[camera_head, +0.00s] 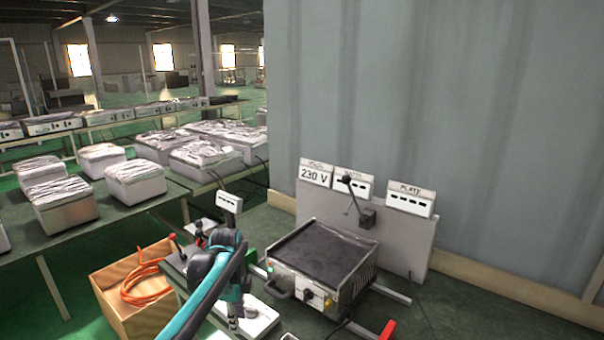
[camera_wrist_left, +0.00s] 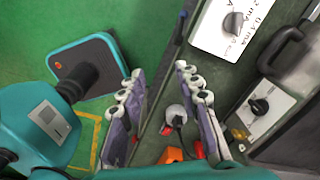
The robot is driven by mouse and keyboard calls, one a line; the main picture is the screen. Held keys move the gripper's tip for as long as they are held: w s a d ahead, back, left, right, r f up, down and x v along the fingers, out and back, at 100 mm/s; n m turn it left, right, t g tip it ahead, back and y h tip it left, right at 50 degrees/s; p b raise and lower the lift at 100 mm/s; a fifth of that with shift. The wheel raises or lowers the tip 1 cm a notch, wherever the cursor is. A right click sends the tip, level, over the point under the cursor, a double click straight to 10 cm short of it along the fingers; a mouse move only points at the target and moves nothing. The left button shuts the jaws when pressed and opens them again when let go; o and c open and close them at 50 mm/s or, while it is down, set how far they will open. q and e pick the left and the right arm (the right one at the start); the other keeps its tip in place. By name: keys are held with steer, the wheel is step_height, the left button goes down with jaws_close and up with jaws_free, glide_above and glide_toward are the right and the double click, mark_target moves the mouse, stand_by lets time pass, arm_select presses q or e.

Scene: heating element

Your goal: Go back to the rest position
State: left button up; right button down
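My left arm comes in at the lower middle of the head view. Its gripper (camera_head: 234,312) hangs low in front of the heating unit (camera_head: 322,250), a metal box with a dark flat top and knobs on its front. In the left wrist view the two fingers of my left gripper (camera_wrist_left: 160,84) stand well apart, with nothing clamped between them. Beyond the gap is a round grey part (camera_wrist_left: 177,116) with a dark cable; its distance from the fingers is hard to tell. My right gripper is in neither view.
A white panel with a dial (camera_wrist_left: 232,22) lies beside the fingers. A wooden box with an orange hose (camera_head: 140,285) stands at left. A board with sockets and a 230 V label (camera_head: 316,174) stands behind the heating unit, before a grey wall (camera_head: 430,110). Green floor shows at left.

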arm_select(q)
steer(key=s+r+n+t, duration=0.3)
steer(key=s+r+n, duration=0.2)
steer(key=s+n, duration=0.6)
steer(key=s+f+n+t, duration=0.3)
steer(key=s+n, duration=0.5)
steer(key=s, duration=0.5)
steer(key=shift+s+a+f+t, duration=0.3)
steer(key=shift+s+f+t, duration=0.1)
steer(key=shift+f, duration=0.1)
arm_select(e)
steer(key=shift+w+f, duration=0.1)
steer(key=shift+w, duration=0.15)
